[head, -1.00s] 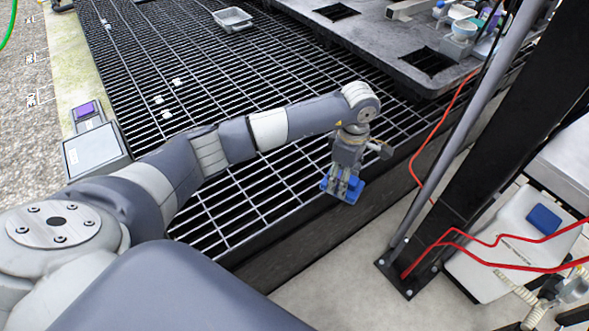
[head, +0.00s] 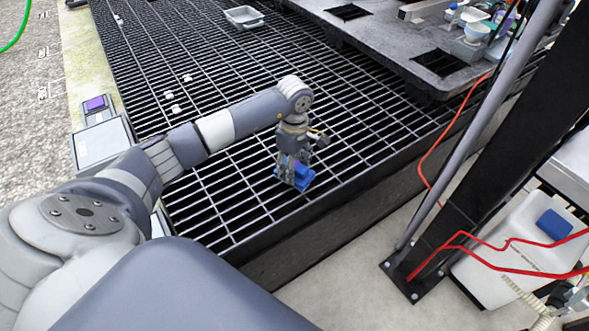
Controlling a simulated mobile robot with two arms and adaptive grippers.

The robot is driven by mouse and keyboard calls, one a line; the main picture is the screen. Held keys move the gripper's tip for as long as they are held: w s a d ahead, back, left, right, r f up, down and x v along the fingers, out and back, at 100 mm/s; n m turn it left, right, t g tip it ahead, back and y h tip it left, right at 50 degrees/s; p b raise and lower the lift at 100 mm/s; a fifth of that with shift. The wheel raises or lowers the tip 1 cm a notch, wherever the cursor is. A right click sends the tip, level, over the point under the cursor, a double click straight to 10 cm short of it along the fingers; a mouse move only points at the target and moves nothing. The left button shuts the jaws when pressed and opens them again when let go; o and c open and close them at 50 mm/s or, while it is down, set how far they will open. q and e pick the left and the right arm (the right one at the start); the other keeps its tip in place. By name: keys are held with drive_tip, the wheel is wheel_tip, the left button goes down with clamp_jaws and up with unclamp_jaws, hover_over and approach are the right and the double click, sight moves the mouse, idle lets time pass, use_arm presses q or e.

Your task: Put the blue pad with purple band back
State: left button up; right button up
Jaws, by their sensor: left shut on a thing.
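My left gripper (head: 292,164) points down over the black grating (head: 224,206) near its front edge. It is shut on a blue pad (head: 301,180), whose lower part shows around the fingers. No purple band can be made out on the pad at this size. I cannot tell whether the pad touches the grating or hangs just above it. My right gripper is not in view.
A black post (head: 470,190) and red cables stand right of the grating. A grey tray (head: 244,17) sits at the back.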

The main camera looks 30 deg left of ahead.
use_arm(q)
drive_tip(key=shift+f, duration=0.6)
drive_tip(key=shift+c, duration=0.5)
drive_tip(key=o, duration=1)
drive_tip(key=shift+o, duration=0.2)
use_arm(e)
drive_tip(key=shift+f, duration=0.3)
use_arm(q)
drive_tip(key=shift+r, duration=0.15)
drive_tip(key=shift+r, duration=0.35)
wheel_tip(320, 180, up, 3)
drive_tip(key=shift+w+p, duration=0.1)
drive_tip(key=shift+p, duration=0.35)
wheel_tip(320, 180, up, 8)
drive_tip(key=p, duration=0.1)
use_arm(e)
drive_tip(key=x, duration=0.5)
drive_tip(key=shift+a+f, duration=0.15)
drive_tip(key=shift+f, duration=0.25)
